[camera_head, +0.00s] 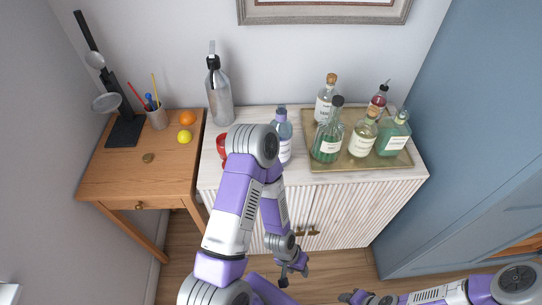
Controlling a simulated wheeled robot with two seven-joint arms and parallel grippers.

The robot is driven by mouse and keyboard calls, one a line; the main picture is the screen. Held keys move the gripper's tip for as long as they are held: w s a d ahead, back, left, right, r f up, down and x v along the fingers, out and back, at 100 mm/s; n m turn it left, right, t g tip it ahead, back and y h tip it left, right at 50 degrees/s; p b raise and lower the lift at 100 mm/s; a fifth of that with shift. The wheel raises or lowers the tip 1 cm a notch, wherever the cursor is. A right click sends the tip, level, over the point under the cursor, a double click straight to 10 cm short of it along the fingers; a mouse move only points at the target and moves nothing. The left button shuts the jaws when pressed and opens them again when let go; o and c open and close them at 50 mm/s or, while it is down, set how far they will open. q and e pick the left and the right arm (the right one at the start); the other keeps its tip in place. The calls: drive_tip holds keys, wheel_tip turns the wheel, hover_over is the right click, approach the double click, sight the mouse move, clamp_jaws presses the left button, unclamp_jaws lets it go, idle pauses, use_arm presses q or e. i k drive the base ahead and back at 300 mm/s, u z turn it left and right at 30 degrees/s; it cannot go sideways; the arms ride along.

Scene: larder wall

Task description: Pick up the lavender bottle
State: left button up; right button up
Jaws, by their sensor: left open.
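The lavender bottle (285,131), with a dark cap and a pale label, stands upright on the white cabinet (330,191), left of the tray. My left arm passes in front of it and hides its lower left part. My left gripper (294,276) is open and empty. It hangs low in front of the cabinet, over the floor, apart from the bottle. My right gripper (354,298) shows only partly at the bottom edge, far from the bottle. Whether its jaws are open is unclear.
A brass tray (316,163) with several bottles stands right of the lavender bottle. A tall grey bottle (219,98) and a red object (221,147), partly behind my arm, are to its left. A wooden table (109,174) adjoins the cabinet. Cabinet top before the tray is narrow.

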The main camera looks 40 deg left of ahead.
sight(283, 126)
drive_tip(key=k, duration=0.6)
drive_tip(key=u, duration=1.25)
drive_tip(key=i, duration=0.5)
drive_tip(key=z, duration=0.05)
